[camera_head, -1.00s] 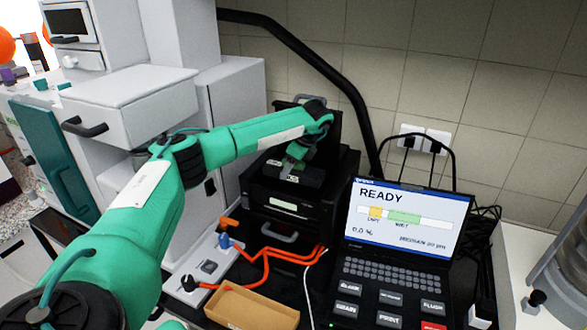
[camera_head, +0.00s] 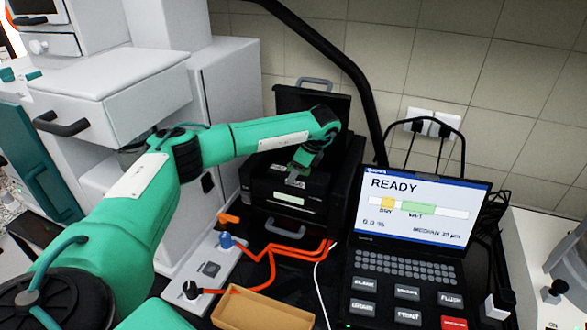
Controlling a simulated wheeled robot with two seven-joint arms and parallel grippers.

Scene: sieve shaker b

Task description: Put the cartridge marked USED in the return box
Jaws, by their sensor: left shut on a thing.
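My left gripper (camera_head: 300,171) reaches in from the left, pointing down into the open top of a black printer-like machine (camera_head: 286,222). It is shut on a dark cartridge (camera_head: 312,181), which sits at the machine's top with pale marks on it. I cannot read a USED mark at this size, nor tell whether the cartridge is seated or lifted. A tan open box (camera_head: 262,311), seemingly the return box, lies in front of the machine at the bottom edge and looks empty. My right gripper is out of view.
The machine's raised lid (camera_head: 318,99) stands behind my gripper. A black console (camera_head: 415,235) with a READY screen is on the right. Orange cables (camera_head: 268,268) run between machine and tan box. A white cabinet (camera_head: 225,120) stands on the left.

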